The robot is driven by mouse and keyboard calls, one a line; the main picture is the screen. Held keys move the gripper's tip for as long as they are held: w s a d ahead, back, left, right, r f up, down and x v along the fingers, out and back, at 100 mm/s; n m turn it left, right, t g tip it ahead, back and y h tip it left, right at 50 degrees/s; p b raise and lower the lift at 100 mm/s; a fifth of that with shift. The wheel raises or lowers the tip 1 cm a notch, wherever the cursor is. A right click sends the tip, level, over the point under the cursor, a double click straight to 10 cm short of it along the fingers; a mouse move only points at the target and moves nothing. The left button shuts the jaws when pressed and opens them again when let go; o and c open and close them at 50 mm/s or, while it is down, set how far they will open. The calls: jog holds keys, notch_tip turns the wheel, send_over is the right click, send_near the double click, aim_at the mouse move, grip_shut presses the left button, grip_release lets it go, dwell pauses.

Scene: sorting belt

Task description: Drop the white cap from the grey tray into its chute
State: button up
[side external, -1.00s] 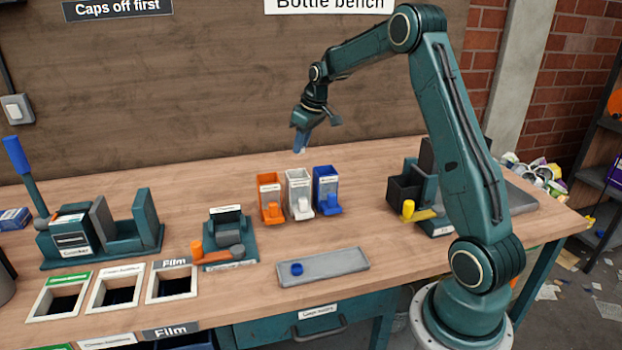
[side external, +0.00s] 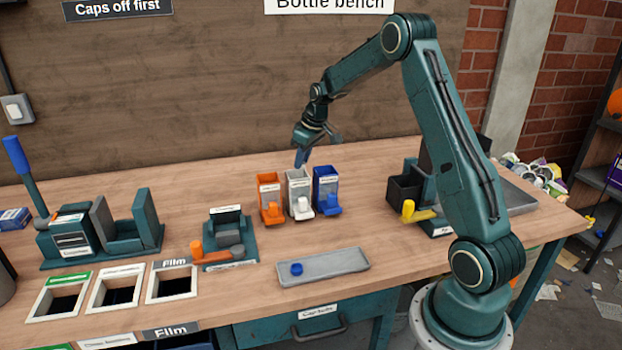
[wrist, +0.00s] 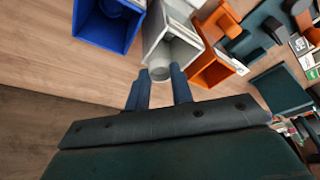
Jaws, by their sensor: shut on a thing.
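My gripper (side external: 301,160) is shut on the white cap and hangs just above the white chute (side external: 299,180), the middle one of three. In the wrist view my gripper (wrist: 160,85) has the pale round cap (wrist: 160,73) between its fingertips, over the near end of the white chute (wrist: 176,45). In the side view the cap is too small to make out clearly against the chute. The grey tray (side external: 340,265) lies nearer the bench front, with a blue cap (side external: 296,268) in it.
An orange chute (side external: 269,185) stands left of the white one and a blue chute (side external: 326,182) right of it. A teal fixture with an orange-handled lever (side external: 212,255) is farther left. Bare bench lies between chutes and tray.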

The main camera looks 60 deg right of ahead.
jog(key=shift+f, duration=0.5)
jog(key=o, duration=1)
jog(key=shift+r, duration=0.1)
jog(key=v, duration=1.3)
jog(key=shift+s+r, duration=0.2)
jog(key=shift+r, duration=0.1)
